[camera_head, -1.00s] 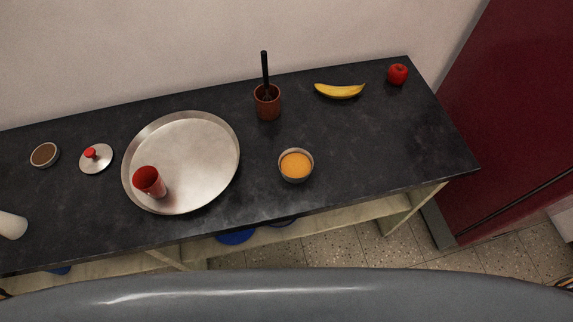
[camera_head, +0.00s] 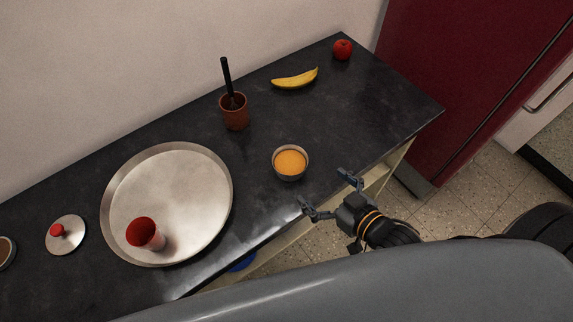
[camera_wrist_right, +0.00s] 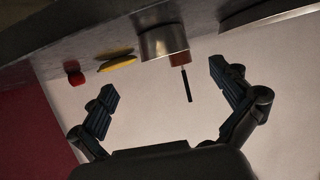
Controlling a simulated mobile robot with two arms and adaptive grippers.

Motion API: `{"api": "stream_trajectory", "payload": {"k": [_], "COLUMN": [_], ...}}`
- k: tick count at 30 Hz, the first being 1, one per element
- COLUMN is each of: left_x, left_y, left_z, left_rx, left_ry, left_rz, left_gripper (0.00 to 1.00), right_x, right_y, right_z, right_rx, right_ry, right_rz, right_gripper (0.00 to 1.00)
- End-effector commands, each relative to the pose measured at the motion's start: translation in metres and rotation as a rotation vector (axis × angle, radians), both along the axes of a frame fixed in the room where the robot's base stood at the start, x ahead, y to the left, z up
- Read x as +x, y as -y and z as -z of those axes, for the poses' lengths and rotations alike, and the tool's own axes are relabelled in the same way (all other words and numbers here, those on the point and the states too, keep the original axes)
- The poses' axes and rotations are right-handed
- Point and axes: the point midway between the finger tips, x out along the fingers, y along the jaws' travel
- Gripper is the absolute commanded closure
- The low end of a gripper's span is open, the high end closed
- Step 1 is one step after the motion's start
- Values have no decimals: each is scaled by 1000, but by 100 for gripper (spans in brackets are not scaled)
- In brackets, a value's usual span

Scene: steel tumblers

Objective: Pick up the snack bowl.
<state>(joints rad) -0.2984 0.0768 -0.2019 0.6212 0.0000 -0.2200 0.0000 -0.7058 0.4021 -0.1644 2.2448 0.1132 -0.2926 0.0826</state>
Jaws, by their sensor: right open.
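The snack bowl (camera_head: 290,164) is a small grey metal bowl with orange contents. It stands on the dark counter near its front edge in the head view. In the right wrist view the bowl (camera_wrist_right: 164,43) shows upside down, ahead and between the fingers. My right gripper (camera_head: 325,189) is open and empty, just in front of the counter edge, below and right of the bowl, apart from it. It also shows in the right wrist view (camera_wrist_right: 162,80). My left gripper is not in view.
A round steel tray (camera_head: 205,222) with a red tumbler (camera_head: 143,233) stands left of the bowl. A brown cup (camera_head: 235,117) with a black-handled utensil, a banana (camera_head: 295,79) and an apple (camera_head: 342,50) stand behind. A red-knobbed lid (camera_head: 68,237) lies far left. Counter right of the bowl is clear.

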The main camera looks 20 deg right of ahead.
Motion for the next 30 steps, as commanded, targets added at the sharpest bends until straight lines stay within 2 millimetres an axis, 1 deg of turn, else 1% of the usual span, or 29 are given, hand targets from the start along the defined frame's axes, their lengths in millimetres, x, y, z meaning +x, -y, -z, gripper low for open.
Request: {"api": "stream_trajectory", "payload": {"k": [1, 3, 9, 17, 22, 25, 30], "left_x": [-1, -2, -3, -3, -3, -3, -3], "left_y": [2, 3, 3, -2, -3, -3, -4], "left_z": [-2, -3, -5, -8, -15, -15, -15], "left_rx": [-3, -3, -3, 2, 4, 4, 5], "left_ry": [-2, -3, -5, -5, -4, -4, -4], "left_rz": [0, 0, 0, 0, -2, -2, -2], "left_gripper": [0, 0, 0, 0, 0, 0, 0], "right_x": [10, 22, 51, 67, 89, 100, 106], "right_y": [-3, -7, -19, -26, -38, -42, -45], "right_z": [1, 7, 21, 27, 33, 40, 44], "right_rx": [1, 2, 1, 1, 1, 1, 0], "right_ry": [5, 4, 2, 1, 1, 1, 0], "right_rz": [1, 1, 1, 0, 0, 1, 0], "right_gripper": [0, 0, 0, 0, 0, 0, 0]}}
